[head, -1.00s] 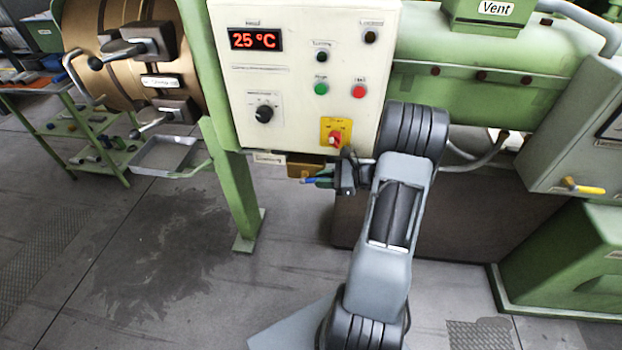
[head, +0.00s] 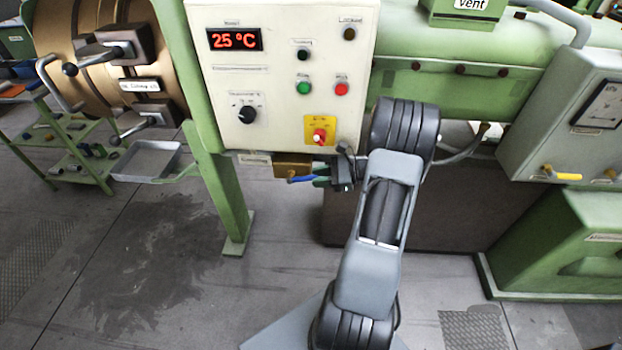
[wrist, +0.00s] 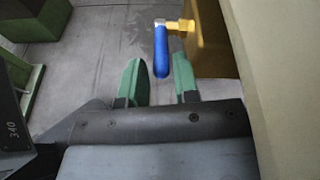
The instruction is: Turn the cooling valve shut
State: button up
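The cooling valve has a blue lever (wrist: 161,52) on a brass fitting beside a brass block (wrist: 212,42). In the head view, the blue lever (head: 299,180) shows below the brass block (head: 291,167), under the control panel, near a label that seems to read "Cooling" (head: 254,159). My gripper (wrist: 157,62) has green fingers set apart. The lever's lower end shows between the fingertips, nearer the right finger. I cannot tell whether they touch. In the head view, my gripper (head: 321,175) is just right of the lever, partly hidden by its own wrist.
The control panel (head: 270,80), reading 25 °C, with a red knob (head: 319,136), is right above my gripper. A green post (head: 227,200) stands to the left. A grey tray (head: 147,161) sits further left. Open floor lies in front.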

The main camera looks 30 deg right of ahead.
jog(key=v, duration=1)
jog(key=shift+s+d+b, duration=0.2)
jog(key=shift+d+b, duration=0.1)
jog(key=shift+b, duration=0.15)
